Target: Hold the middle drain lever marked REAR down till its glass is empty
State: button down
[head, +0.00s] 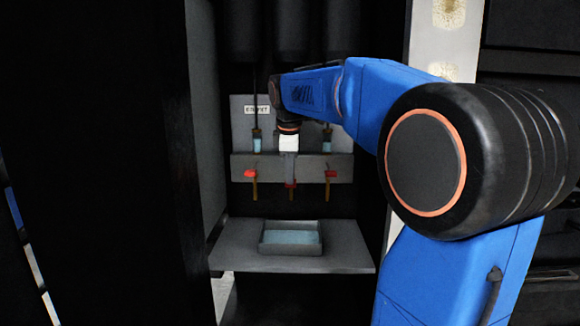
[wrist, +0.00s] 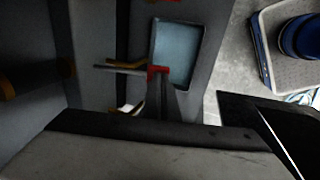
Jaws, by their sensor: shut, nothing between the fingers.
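My gripper (head: 289,168) is shut and empty, pointing down in front of the middle tap. The middle drain lever (head: 291,184) shows as a bit of red just under my fingertips. In the wrist view the red lever (wrist: 158,70) sits right at the tip of my gripper (wrist: 159,84); I cannot tell whether they touch. My wrist hides the middle glass, so its level does not show. The left glass (head: 257,144) and right glass (head: 327,143) hold pale blue liquid. No REAR marking is readable.
A left red lever (head: 250,173) and a right red lever (head: 331,173) flank the middle one, over brass spouts. A tray (head: 290,251) of bluish liquid stands on the shelf (head: 235,258) below. A dark wall closes the left side.

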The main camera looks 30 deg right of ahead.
jog(key=shift+r, duration=0.8)
jog(key=shift+a+r, duration=0.1)
jog(key=shift+r, duration=0.1)
jog(key=w+d+v, duration=0.1)
jog(key=v, duration=1.2)
jog(key=shift+r, duration=0.4)
jog(key=shift+a, duration=0.1)
jog(key=s+a+f+m, duration=0.3)
jog(key=s+f, duration=0.6)
jog(key=f, duration=0.3)
jog(key=s+a+f+m+t+y, duration=0.1)
jog(key=s+a+f+m, duration=0.3)
jog(key=s+f, duration=0.5)
jog(key=s+a+f+m+y, duration=0.1)
jog(key=s+a+f+m, duration=0.3)
jog(key=s+f, duration=0.6)
notch_tip(320, 180, down, 6)
jog(key=shift+a+r+t, duration=0.1)
jog(key=shift+a+t, duration=0.3)
jog(key=shift+a, duration=0.45)
